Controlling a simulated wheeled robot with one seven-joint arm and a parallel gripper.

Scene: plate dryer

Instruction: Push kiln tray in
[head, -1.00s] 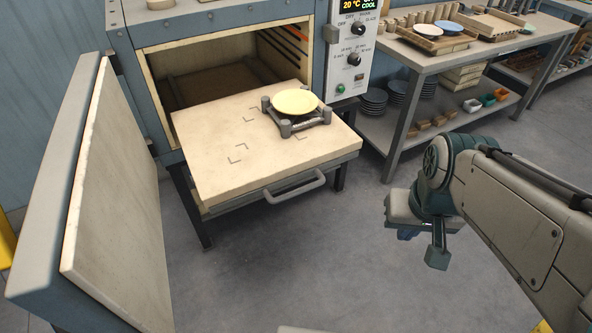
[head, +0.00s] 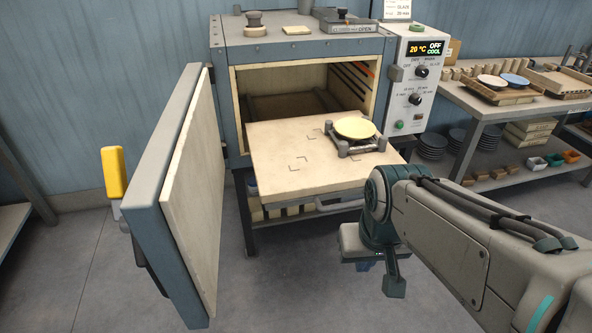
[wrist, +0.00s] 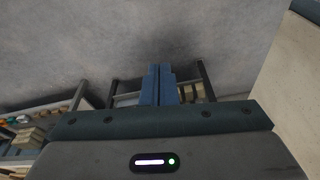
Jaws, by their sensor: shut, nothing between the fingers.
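The kiln tray (head: 275,165) is a thick pale slab, pulled well out of the kiln's open chamber in the head view. Its front handle (head: 338,204) is partly hidden by my arm. A yellow plate (head: 355,128) rests on a dark stand (head: 343,143) on the tray's right part. Corner marks show on the tray's bare left part. My gripper (head: 368,264) is in front of and below the tray, apart from it. In the wrist view its blue fingers (wrist: 158,85) are together and empty, over the grey floor.
The kiln (head: 300,50) has its door (head: 185,190) swung wide open at the left, with a yellow handle grip (head: 112,172). A control panel (head: 413,85) is right of the opening. A workbench (head: 490,100) with pottery stands at the right. The floor in front is clear.

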